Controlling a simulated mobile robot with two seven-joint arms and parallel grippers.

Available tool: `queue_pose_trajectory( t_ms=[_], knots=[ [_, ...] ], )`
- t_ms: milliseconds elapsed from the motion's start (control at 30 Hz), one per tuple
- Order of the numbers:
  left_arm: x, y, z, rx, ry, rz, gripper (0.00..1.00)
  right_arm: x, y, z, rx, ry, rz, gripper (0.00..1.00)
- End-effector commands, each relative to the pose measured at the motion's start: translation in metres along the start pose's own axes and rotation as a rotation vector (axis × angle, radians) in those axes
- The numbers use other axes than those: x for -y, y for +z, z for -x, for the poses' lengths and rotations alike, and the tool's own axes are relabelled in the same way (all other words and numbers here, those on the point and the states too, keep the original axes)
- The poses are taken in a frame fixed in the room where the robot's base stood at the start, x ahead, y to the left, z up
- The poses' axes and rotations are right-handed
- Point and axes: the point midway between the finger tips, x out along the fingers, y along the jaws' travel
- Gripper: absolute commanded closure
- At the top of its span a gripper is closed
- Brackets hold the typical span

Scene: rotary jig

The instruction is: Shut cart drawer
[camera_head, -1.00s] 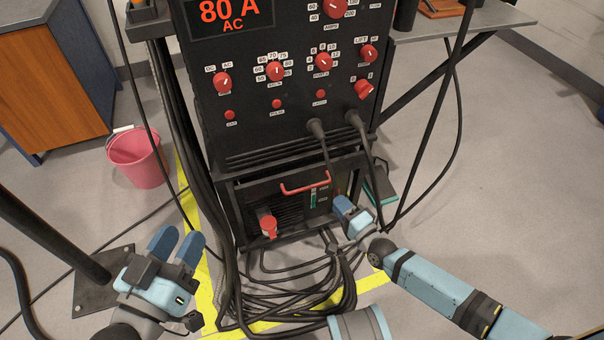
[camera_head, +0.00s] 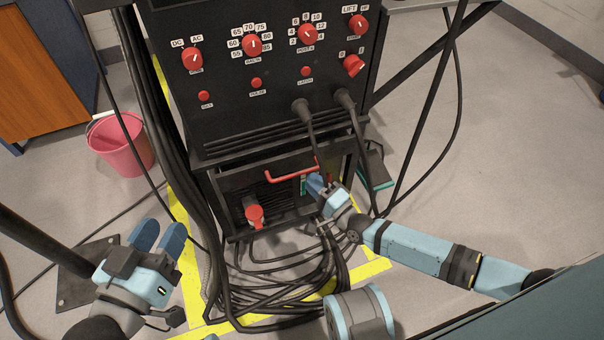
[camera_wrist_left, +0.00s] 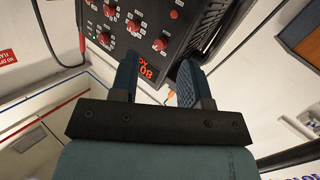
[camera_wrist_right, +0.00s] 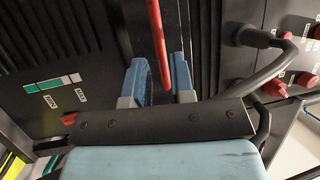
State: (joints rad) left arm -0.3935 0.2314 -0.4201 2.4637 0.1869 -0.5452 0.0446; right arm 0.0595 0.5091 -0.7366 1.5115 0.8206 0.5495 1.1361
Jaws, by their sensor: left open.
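The cart drawer (camera_head: 232,185) is a dark front low in the black machine, with a red bar handle (camera_head: 285,175). I cannot tell how far it stands out. My right gripper (camera_head: 314,186) is at the right end of the drawer front, just below the handle's right end. In the right wrist view the red handle (camera_wrist_right: 158,40) runs down to the gap between the parted blue fingers (camera_wrist_right: 161,85); contact is unclear. My left gripper (camera_head: 157,238) is open and empty, left of the cart; its parted fingers also show in the left wrist view (camera_wrist_left: 157,85).
The machine panel (camera_head: 225,100) with red knobs rises above the drawer. A red knob (camera_head: 255,215) sits at the drawer's lower left. Coiled black cables (camera_head: 275,290) lie on the floor in front. A pink bucket (camera_head: 120,148) stands left. Cables hang near my right gripper.

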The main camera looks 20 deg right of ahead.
Motion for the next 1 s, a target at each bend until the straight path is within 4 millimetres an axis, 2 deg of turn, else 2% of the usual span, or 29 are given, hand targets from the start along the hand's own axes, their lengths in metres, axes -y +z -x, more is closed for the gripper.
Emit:
queue_pose_trajectory(
  t_ms=[100,300,667,767,1000],
  knots=[
    [0.004,0.001,-0.002,-0.021,0.000,-0.037,0.57,-0.001,0.000,-0.022,-0.001,-0.003,0.000,0.77],
    [0.007,-0.002,-0.003,-0.042,-0.002,-0.077,0.57,-0.001,0.000,-0.043,-0.001,-0.001,0.001,0.77],
    [0.007,-0.004,-0.003,-0.048,-0.002,-0.085,0.57,0.000,0.000,-0.047,0.000,0.001,0.000,0.77],
    [0.007,-0.004,-0.003,-0.048,-0.002,-0.084,0.57,0.000,0.000,-0.047,0.000,0.001,0.000,1.00],
    [0.007,-0.004,-0.003,-0.046,-0.002,-0.084,0.57,0.000,0.000,-0.046,0.000,0.001,0.001,1.00]
  ],
)
